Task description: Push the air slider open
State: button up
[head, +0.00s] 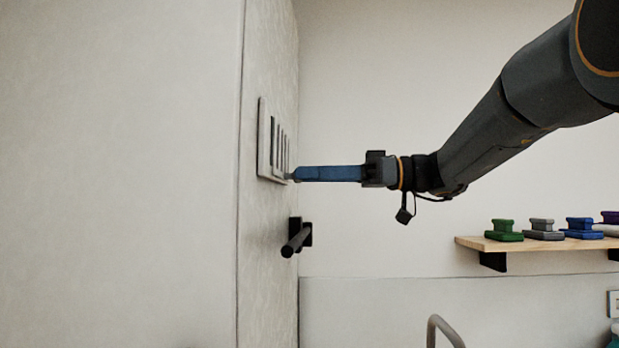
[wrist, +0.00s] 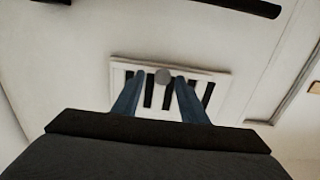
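The air slider is a pale vent plate (head: 264,142) with dark upright slots, mounted on the left wall. My gripper (head: 296,174) has blue fingers that reach left to the lower edge of the plate. I cannot tell whether a finger touches the knob. The fingers hide parts of the slots.
A black peg or handle (head: 297,237) sticks out of the wall below the plate. A wooden shelf (head: 480,244) at the right holds green, grey, blue and purple blocks. A curved metal tube (head: 440,325) rises at the bottom. The space between wall and shelf is free.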

jog(key=d+b, duration=0.2)
jog(key=d, duration=0.4)
jog(key=shift+d, duration=0.4)
